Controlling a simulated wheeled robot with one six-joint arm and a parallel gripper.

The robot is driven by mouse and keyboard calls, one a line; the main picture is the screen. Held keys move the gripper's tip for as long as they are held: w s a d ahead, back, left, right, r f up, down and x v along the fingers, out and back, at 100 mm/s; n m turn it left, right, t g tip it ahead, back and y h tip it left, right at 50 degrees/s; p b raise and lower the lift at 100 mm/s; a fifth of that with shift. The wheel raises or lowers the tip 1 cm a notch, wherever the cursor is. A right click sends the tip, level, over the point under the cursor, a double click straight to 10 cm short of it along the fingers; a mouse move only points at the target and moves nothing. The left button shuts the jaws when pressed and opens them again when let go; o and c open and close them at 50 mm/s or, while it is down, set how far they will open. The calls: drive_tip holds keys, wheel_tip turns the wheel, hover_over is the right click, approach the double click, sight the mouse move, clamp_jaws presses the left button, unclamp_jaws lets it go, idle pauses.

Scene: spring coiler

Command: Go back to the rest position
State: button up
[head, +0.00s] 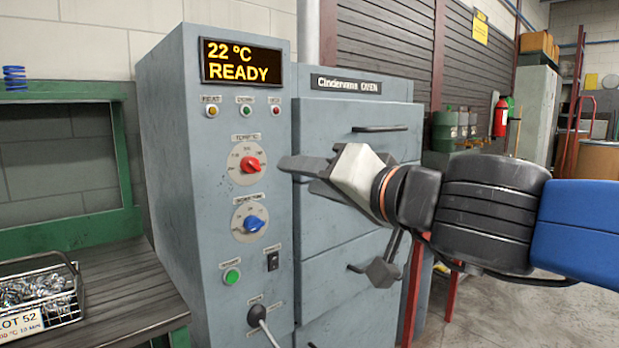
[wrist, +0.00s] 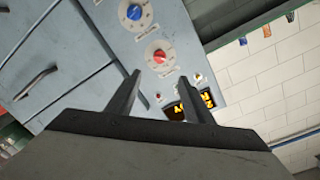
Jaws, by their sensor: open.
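My gripper (head: 296,167) is in front of the grey oven cabinet (head: 165,165), close to the right edge of its control panel in the head view. In the wrist view my gripper (wrist: 160,98) has its two fingers apart with nothing between them. A red knob (head: 250,164) and a blue knob (head: 253,224) sit on white dials on the panel. Both knobs also show in the wrist view, the red one (wrist: 159,56) and the blue one (wrist: 134,12). The display (head: 241,62) reads 22 °C READY.
A wire basket (head: 78,300) of metal parts with a LOT 52 tag sits on the slatted bench (head: 130,290) at left. Oven handles (head: 380,128) and a lever (head: 266,325) stick out from the cabinet. A red fire extinguisher (head: 502,117) stands at back right. Open floor lies at lower right.

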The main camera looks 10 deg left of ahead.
drive_tip(key=s+d+f+n+g+h, duration=0.1)
drive_tip(key=d+f+g+h, duration=0.15)
drive_tip(key=d+f, duration=0.85)
drive_tip(key=s+d+f+n+g+h, duration=0.1)
drive_tip(key=d+f+h, duration=0.2)
drive_tip(key=d+f, duration=0.85)
drive_tip(key=s+d+f+m+g+h, duration=0.1)
drive_tip(key=s+d+f+h, duration=0.2)
drive_tip(key=d+f, duration=0.4)
drive_tip(key=s+d+f+m+g+h, duration=0.2)
drive_tip(key=s+d+f+h, duration=0.2)
drive_tip(key=d+f, duration=0.3)
drive_tip(key=shift+s+d+f+m, duration=0.3)
drive_tip(key=shift+d+f, duration=0.05)
drive_tip(key=shift+f, duration=0.4)
drive_tip(key=shift+g, duration=0.25)
